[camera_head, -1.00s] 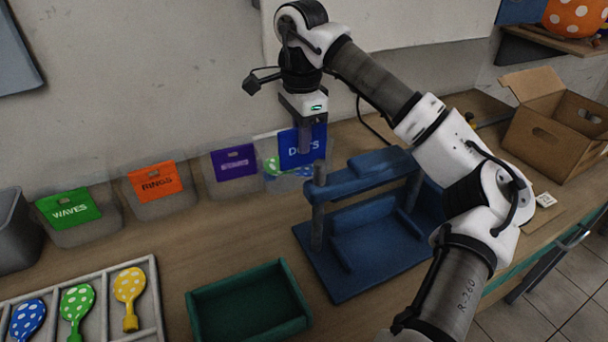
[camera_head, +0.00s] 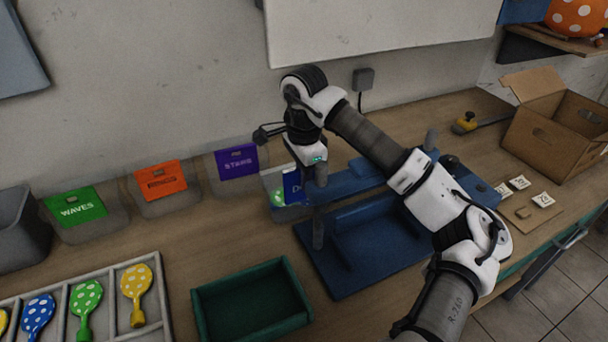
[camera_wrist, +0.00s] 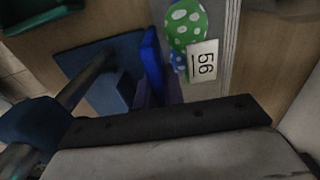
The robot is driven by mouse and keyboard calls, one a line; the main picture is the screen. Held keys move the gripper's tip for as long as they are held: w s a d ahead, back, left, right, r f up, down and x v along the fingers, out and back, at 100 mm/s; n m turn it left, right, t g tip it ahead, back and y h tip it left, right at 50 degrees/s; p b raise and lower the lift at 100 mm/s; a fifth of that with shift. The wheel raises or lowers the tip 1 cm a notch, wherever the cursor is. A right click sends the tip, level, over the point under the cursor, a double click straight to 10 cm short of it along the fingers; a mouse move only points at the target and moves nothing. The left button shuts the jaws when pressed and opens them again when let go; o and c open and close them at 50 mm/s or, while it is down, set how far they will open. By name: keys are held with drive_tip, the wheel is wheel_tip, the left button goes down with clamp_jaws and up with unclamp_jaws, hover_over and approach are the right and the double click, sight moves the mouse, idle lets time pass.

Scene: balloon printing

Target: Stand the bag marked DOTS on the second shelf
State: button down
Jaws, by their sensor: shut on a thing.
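The DOTS bag has a blue header (camera_head: 293,187) and a clear body with a green dotted balloon (camera_head: 278,198) in it. My gripper (camera_head: 307,182) is shut on the header, and it and the blue stand hide most of the lettering. In the wrist view, the blue header (camera_wrist: 152,58) is seen edge-on, beside the green dotted balloon (camera_wrist: 187,24) and a white number card (camera_wrist: 203,62). Whether the bag touches the table is hidden. A wall shelf (camera_head: 550,40) shows at the top right; I cannot tell whether it is the second shelf.
A blue stand (camera_head: 345,265) with posts is close to the bag's right. WAVES (camera_head: 76,207), orange (camera_head: 161,181) and purple STARS (camera_head: 237,161) bags stand along the wall. A green tray (camera_head: 200,312), a divided balloon tray (camera_head: 158,290) and an open carton (camera_head: 540,143) are on the table.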

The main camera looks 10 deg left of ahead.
drive_tip(key=shift+f, duration=0.2)
drive_tip(key=c, duration=1.5)
unclamp_jaws()
drive_tip(key=shift+r, duration=0.1)
